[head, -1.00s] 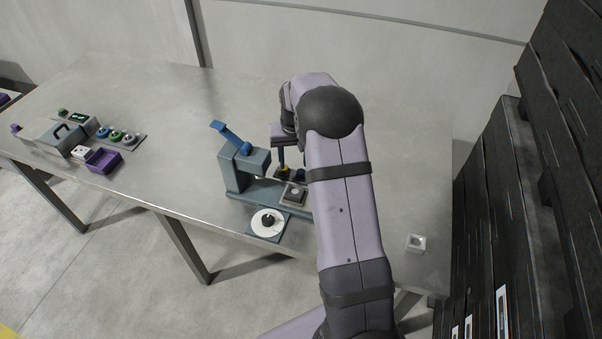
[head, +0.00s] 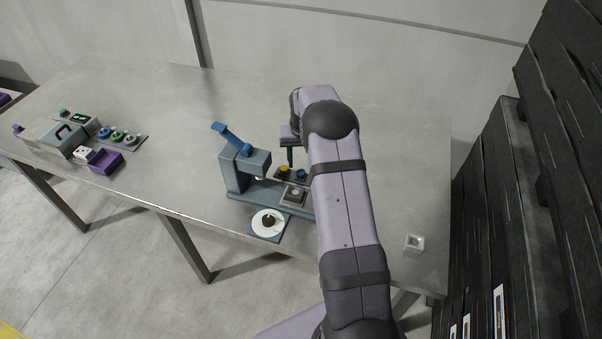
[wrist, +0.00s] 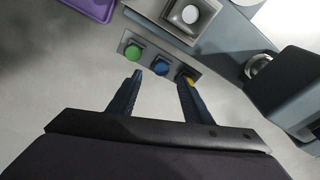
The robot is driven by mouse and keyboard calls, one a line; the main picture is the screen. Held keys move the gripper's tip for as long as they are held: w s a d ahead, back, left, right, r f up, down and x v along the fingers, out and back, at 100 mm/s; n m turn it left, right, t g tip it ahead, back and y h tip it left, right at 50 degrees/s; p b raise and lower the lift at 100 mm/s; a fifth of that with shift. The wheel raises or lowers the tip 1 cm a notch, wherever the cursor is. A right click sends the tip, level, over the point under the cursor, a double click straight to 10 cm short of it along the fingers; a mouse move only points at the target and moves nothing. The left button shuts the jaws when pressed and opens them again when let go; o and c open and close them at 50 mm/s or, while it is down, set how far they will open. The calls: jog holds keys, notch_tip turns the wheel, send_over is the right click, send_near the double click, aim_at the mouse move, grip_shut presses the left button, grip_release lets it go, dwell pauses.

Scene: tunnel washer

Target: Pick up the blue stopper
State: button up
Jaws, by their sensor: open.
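The blue stopper (wrist: 160,66) sits in the middle of a small dark rack (wrist: 146,59) between a green stopper (wrist: 133,53) and a yellow stopper (wrist: 188,76). In the head view the blue stopper (head: 301,174) shows on the rack beside the yellow one (head: 283,168), and the green one is hidden behind my arm. My gripper (wrist: 160,78) is open and empty. Its fingers point toward the rack, and the blue stopper lies between their lines in the wrist view. In the head view my gripper (head: 290,165) is close above the rack; I cannot tell the exact gap.
A grey-blue press with a blue lever (head: 233,137) stands left of the rack. A square fixture (head: 294,195) and a white dial (head: 267,223) are in front. A purple tray (head: 105,160) is at the far left.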

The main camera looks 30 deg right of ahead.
aim_at(301, 172)
jog(key=shift+f+p, duration=0.6)
jog(key=shift+p, duration=0.1)
jog(key=shift+w+f+p, duration=0.15)
jog(key=shift+f+p, duration=0.4)
jog(key=shift+f, duration=0.45)
jog(key=shift+w+f+p, duration=0.15)
jog(key=shift+f+p, duration=0.35)
jog(key=shift+f, duration=0.45)
jog(key=c, duration=1.1)
